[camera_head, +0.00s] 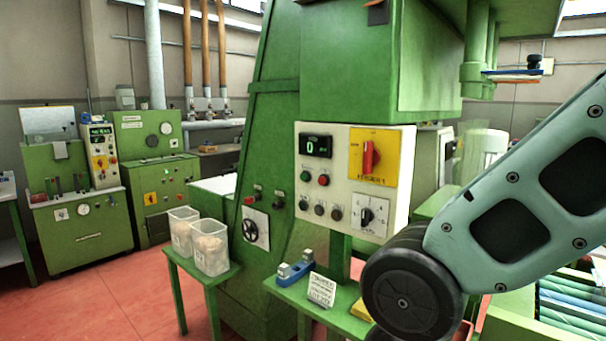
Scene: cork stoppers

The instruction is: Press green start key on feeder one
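A cream control panel (342,203) is mounted on the large green machine in the middle of the head view. Its green key (305,176) sits at the left, below a dark display (315,146) reading 0. A red key (323,180) is just right of the green one. My gripper is not in view.
The panel also carries a red switch on a yellow plate (386,143) and a black dial (368,216). A green stand below holds a blue device (294,271) and a white card (322,289). Clear bins (210,247) stand left. Red floor is open at left.

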